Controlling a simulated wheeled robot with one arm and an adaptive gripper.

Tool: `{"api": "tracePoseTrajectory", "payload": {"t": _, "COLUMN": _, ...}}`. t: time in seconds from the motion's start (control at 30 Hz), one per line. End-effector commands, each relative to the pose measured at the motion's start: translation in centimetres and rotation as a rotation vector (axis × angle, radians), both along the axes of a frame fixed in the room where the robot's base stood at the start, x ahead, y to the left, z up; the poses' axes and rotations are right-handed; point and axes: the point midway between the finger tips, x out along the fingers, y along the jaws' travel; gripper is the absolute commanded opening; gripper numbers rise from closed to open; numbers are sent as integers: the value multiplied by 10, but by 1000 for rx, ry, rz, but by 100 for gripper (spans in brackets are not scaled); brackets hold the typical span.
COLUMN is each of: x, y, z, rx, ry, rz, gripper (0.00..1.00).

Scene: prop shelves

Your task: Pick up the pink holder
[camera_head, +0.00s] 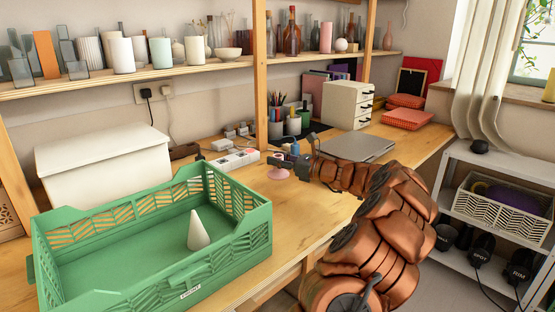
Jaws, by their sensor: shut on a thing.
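The pink holder (278,174) is a small, pale pink piece with a rounded base, at or just above the wooden desk near the middle of the head view. My gripper (283,163) is at its upper part and is shut on it. The dark fingers hide part of the holder. It is too small to tell whether its base still touches the desk.
A green crate (222,276) with a white cone (198,230) stands at front left. Behind are a white box (104,165), power strips (234,160) and pen cups (276,128). A grey laptop (358,146) lies right of my gripper. A wooden post (261,70) rises behind.

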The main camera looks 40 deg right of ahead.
Motion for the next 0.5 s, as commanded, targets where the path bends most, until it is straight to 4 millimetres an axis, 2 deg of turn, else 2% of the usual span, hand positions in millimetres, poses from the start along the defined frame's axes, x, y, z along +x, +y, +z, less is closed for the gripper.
{"api": "tracePoseTrajectory", "payload": {"t": 0.5, "x": -63, "y": 56, "z": 11, "rx": 0, "ry": -5, "rz": 3, "gripper": 0}}
